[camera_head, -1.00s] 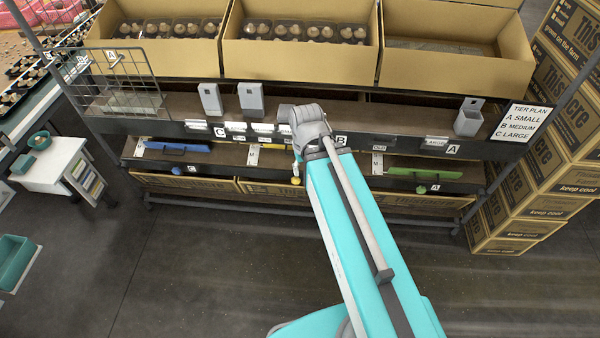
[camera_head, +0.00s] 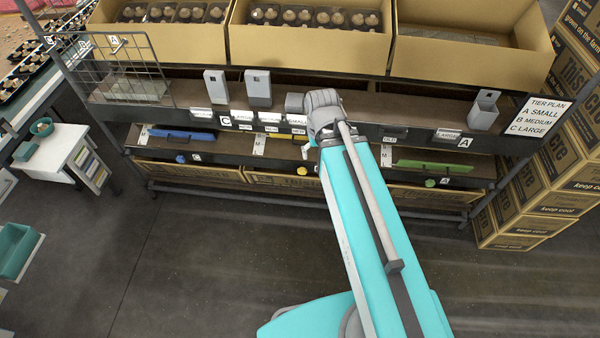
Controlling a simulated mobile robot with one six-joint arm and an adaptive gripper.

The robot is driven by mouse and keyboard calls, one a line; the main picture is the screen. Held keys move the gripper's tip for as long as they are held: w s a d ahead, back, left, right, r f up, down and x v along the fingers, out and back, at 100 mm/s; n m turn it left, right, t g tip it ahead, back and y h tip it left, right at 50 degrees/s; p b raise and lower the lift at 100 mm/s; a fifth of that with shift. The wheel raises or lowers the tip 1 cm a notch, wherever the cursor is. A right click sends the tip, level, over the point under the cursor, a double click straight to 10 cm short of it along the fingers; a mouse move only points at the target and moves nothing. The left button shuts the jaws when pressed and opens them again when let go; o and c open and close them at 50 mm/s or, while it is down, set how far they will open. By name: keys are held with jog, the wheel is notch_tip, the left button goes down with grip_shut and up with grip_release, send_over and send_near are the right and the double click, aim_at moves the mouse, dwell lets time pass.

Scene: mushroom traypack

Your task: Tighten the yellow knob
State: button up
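The yellow knob (camera_head: 302,170) is small and round. It sits on the lower front rail of the shelf rack, just left of my arm. A bit of a yellow bar (camera_head: 299,138) shows above it, partly covered by my arm. My arm's grey joint is in front of the middle shelf, up and right of the knob.
A blue knob (camera_head: 181,158) under a blue bar (camera_head: 183,135) is to the left. A green knob (camera_head: 430,183) under a green bar (camera_head: 432,167) is to the right. Stacked cartons (camera_head: 545,190) stand at the right, a white cart (camera_head: 50,160) at the left. The floor in front is clear.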

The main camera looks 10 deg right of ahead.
jog(key=w+d+f+b, duration=0.1)
jog(key=w+f+b, duration=0.3)
jog(key=f+b, duration=0.25)
jog(key=m+t+h+b, duration=0.2)
jog(key=m+t+b, duration=0.15)
jog(key=b, duration=2.45)
send_near(301, 169)
jog(key=shift+v, duration=0.9)
jog(key=shift+s, duration=0.2)
jog(key=shift+w+d+f, duration=0.1)
jog(key=shift+f, duration=0.1)
jog(key=b+x, duration=1.2)
jog(key=x, duration=0.1)
jog(key=shift+w+f, duration=0.1)
jog(key=shift+w, duration=0.15)
